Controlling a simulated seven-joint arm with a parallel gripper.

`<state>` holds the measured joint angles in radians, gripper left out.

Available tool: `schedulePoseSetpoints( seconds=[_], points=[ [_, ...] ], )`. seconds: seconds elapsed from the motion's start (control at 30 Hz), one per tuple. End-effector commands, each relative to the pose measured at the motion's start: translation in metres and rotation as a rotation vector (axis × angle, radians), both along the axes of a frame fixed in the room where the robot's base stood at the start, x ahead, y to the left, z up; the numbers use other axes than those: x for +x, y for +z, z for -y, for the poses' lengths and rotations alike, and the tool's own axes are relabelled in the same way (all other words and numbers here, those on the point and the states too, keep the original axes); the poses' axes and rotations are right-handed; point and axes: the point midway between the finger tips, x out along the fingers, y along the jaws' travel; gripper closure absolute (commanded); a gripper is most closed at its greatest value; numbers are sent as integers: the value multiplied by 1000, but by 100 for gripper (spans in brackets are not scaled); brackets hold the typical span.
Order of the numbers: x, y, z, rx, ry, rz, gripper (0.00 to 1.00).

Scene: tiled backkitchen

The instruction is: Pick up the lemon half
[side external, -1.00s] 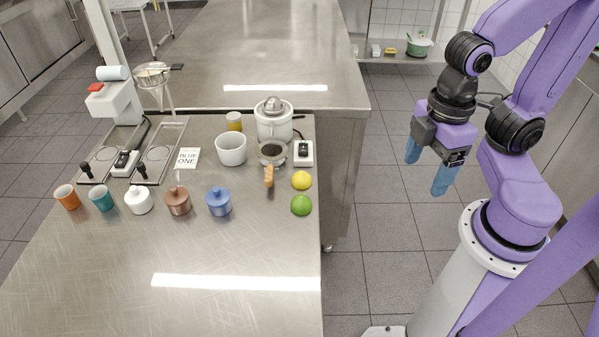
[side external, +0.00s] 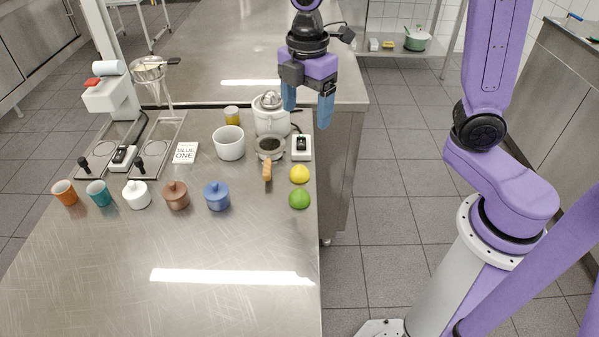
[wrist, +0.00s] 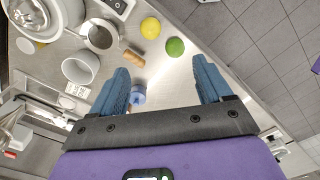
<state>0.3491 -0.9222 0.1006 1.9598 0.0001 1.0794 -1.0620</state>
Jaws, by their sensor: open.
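The yellow lemon half (side external: 299,174) sits near the right edge of the steel table, just behind a green lime (side external: 299,198). In the wrist view the lemon half (wrist: 150,28) lies near the top, left of the lime (wrist: 175,47). My gripper (side external: 308,108) is open and empty. It hangs fingers down above the table's back right part, near the juicer and apart from the lemon half. In the wrist view its two blue fingers (wrist: 163,83) are spread wide, with nothing between them touched.
The white juicer (side external: 271,118), a strainer with wooden handle (side external: 267,170) and a switch box (side external: 301,148) stand close to the lemon half. A white bowl (side external: 229,143) and a blue lidded pot (side external: 217,196) are further left. The table's front (side external: 200,245) is clear.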

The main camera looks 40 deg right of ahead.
Motion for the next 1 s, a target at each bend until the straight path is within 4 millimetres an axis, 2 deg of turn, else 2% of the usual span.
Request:
schedulePoseSetpoints(
  seconds=[0.1, 0.27, 0.8, 1.0],
  points=[
    [14, 1, 0, -1, 32, -1, 21],
    [19, -5, 1, -2, 50, -4, 21],
    [18, -101, 2, -4, 48, -7, 21],
    [19, -119, 2, -2, 48, -3, 21]
  ],
)
